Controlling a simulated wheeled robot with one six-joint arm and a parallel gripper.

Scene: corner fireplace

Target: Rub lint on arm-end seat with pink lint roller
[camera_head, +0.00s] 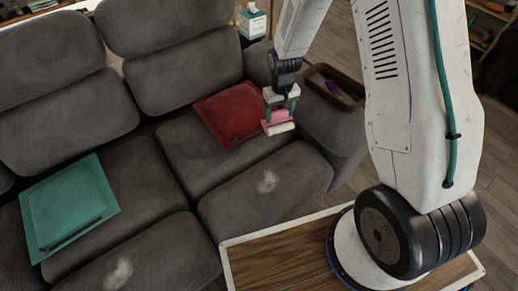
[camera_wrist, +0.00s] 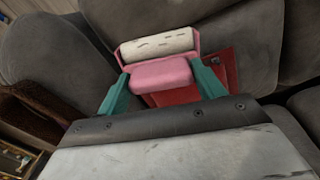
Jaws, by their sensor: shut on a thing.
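My gripper (camera_head: 281,110) is shut on the pink lint roller (camera_head: 276,118), above the seat at the arm end of the sofa. In the wrist view the teal fingers grip the roller's pink body (camera_wrist: 160,75), and its white roll (camera_wrist: 158,44) points away from my gripper. A pale lint patch (camera_head: 267,181) lies on the front of the arm-end seat (camera_head: 240,205), below and apart from the roller. Another lint patch (camera_head: 118,273) lies on the seat to the left.
A red cushion (camera_head: 228,114) lies on the arm-end seat behind the lint. A teal cushion (camera_head: 68,205) with a dark slim object on it lies at left. A brown tray (camera_head: 336,86) holding a purple item sits on the sofa arm (camera_head: 335,125). A tissue box (camera_head: 251,20) stands behind.

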